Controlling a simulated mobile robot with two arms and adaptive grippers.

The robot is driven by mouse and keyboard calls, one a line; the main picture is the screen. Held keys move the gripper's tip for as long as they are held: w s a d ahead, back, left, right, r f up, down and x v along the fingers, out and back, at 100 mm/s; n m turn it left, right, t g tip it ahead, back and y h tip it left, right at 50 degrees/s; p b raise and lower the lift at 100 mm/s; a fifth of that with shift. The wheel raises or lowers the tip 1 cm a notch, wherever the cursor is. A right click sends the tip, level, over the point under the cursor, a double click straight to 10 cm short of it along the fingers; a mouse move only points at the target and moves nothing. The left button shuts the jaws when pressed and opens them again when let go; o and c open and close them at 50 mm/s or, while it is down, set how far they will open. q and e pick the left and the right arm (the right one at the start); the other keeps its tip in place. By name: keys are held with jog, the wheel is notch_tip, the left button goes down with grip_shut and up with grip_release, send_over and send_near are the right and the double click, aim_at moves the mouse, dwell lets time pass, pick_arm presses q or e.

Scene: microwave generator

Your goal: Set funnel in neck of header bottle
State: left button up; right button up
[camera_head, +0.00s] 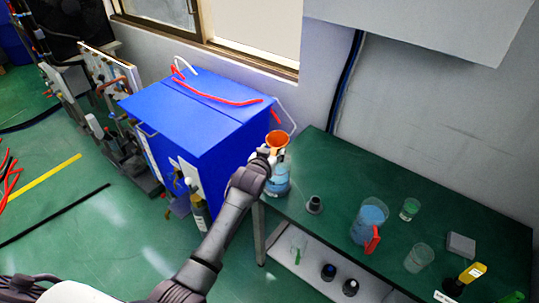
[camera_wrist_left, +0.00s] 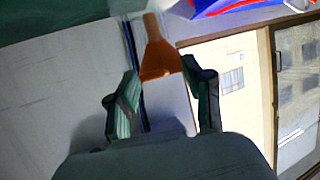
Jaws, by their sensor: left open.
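The orange funnel (camera_head: 277,139) is above the header bottle (camera_head: 279,182), which holds blue liquid at the left end of the green bench. My left gripper (camera_head: 268,152) is at the funnel, above the bottle, and hides the bottle's neck. I cannot tell whether the funnel's stem is in the neck. In the left wrist view the funnel (camera_wrist_left: 159,57) lies ahead of my open left gripper (camera_wrist_left: 161,74), in line with the gap between its fingers. The wrist view looks upside down, with the funnel's narrow stem at the top. My right gripper is not in view.
A blue cabinet (camera_head: 200,120) with red tubing stands just left of the bench (camera_head: 335,165).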

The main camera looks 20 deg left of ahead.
pick_arm(q)
jog(key=v, duration=1.2)
jog(key=s+f+m+g+b, duration=0.1)
jog(key=s+f+g, duration=0.4)
jog(key=f, duration=1.3)
jog(key=s+f+m+g+b, duration=0.1)
jog(key=s+f+b, duration=0.1)
jog(key=s+f, duration=1.1)
jog(key=s+a+f+g+b, duration=0.1)
jog(key=s+a+f+g, duration=0.1)
jog(key=s+f, duration=1)
jog(key=s+a+f+g+b, duration=0.1)
jog(key=s+f+g, duration=0.4)
jog(key=s+f, duration=0.8)
jog(key=s, duration=0.6)
jog(key=shift+s+a, duration=0.35)
